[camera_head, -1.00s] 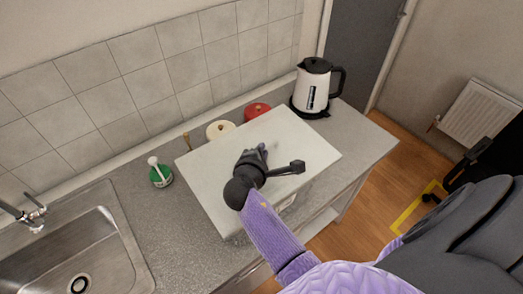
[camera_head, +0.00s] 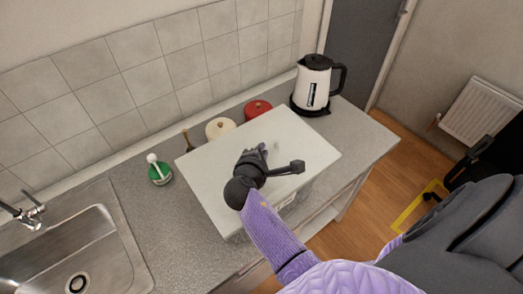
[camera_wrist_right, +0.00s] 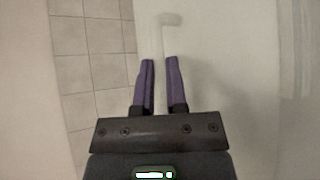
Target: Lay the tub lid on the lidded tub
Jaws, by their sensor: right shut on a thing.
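The tub lid (camera_head: 225,155) is a large pale flat rectangle above the worktop. My right gripper (camera_head: 262,150) is over the middle of the lid; its fingers (camera_wrist_right: 160,60) are shut on a pale narrow part of it in the wrist view. Pale see-through sides of the lidded tub (camera_head: 300,196) show below the lid's front right edge. The lid hides most of the tub, and I cannot tell whether the two touch. My left gripper is not in view.
A white kettle (camera_head: 315,83) stands behind the lid's right corner. A red pot lid (camera_head: 257,108), a cream pot lid (camera_head: 219,128) and a green brush holder (camera_head: 160,173) stand along the back. The sink (camera_head: 75,255) is at the left.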

